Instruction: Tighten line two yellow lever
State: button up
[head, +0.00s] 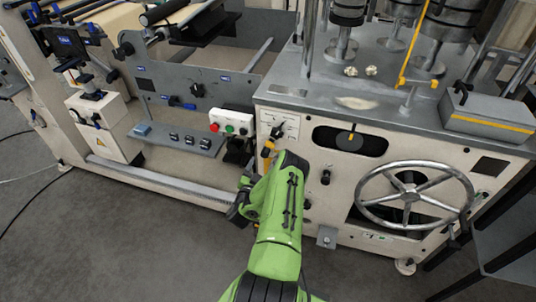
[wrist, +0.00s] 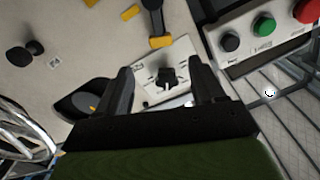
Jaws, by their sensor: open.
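A lever with a yellow end and a dark handle (wrist: 156,20) is on the cream machine panel in the wrist view, just beyond my fingertips. A yellow part (head: 267,151) on the panel front shows in the head view, just above my green arm. My gripper (wrist: 159,67) is open and empty, with its two black fingers toward the panel. Between the fingers, a black knob (wrist: 168,77) on a white labelled plate is seen, apart from them. In the head view my arm hides much of the gripper. I cannot read which line the lever belongs to.
A button box (head: 231,123) with red, green and black buttons is left of the plate. A large handwheel (head: 413,195) stands out at the right. The grey floor (head: 120,240) is clear at front left.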

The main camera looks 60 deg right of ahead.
aim_at(269, 146)
jog(key=d, duration=0.3)
jog(key=w+d+b, duration=0.1)
jog(key=d, duration=0.3)
jog(key=d+b, duration=0.1)
jog(key=d, duration=0.3)
jog(key=shift+w+r, duration=0.15)
jog(key=shift+w, duration=0.2)
grip_shut()
